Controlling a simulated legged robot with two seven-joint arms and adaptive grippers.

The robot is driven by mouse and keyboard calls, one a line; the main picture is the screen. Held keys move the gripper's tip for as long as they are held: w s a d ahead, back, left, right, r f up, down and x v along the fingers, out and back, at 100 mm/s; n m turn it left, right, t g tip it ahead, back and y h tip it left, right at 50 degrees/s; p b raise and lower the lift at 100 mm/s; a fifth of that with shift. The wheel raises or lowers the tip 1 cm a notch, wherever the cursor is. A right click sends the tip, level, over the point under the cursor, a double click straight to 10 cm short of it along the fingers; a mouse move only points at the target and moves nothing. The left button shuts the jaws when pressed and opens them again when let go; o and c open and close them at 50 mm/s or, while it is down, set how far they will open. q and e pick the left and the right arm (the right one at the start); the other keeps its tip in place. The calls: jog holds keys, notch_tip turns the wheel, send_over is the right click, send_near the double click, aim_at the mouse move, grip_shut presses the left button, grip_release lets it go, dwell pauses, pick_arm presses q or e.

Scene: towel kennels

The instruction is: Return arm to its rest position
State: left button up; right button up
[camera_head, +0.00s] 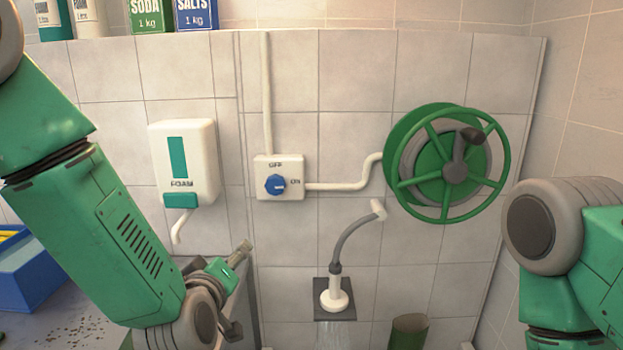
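My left arm comes in from the left and bends at a grey elbow low in the view. Its far end, with my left gripper (236,256), shows small beside the elbow, in front of the wall below the foam dispenser (204,160). The fingers are too small and partly hidden to tell open from shut. My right arm shows at the right edge, folded low; its gripper is out of view. A blue knob (275,185) sits on a white switch box (293,164) marked OFF above and ON at right. Its pale mark seems to face ON.
A green hose reel (446,162) with a dark crank is on the wall at right. A white spray head (334,295) hangs below, with faint streaks like water under it. A green cylinder (408,331) stands lower right. A blue bin (30,276) is on the left counter (75,318).

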pick_arm(q)
jog(key=s+a+f+m+g, duration=0.2)
jog(key=s+a+f+g, duration=0.2)
jog(key=s+f, duration=0.55)
jog(key=s+a+f+m+g, duration=0.2)
jog(key=s+a+f+g, duration=0.3)
jog(key=f, duration=0.8)
jog(key=s+a+f+m+g, duration=0.1)
jog(key=s+a+f+g, duration=0.15)
jog(key=s, duration=0.55)
jog(key=s+a+f+m+g, duration=0.15)
jog(key=s+f, duration=0.25)
jog(key=s, duration=0.5)
jog(key=s+a+f+m+g, duration=0.1)
jog(key=s+a+f+g, duration=0.15)
jog(key=s, duration=0.55)
jog(key=w+d+f+b, duration=0.2)
jog(key=w+f+b, duration=0.1)
jog(key=f+b, duration=0.6)
jog(key=shift+f+m+t+b, duration=0.2)
jog(key=shift+m+t+b, duration=0.25)
jog(key=shift+b, duration=0.2)
pick_arm(e)
notch_tip(320, 180, down, 10)
jog(key=shift+a+f, duration=0.15)
jog(key=shift+a, duration=0.05)
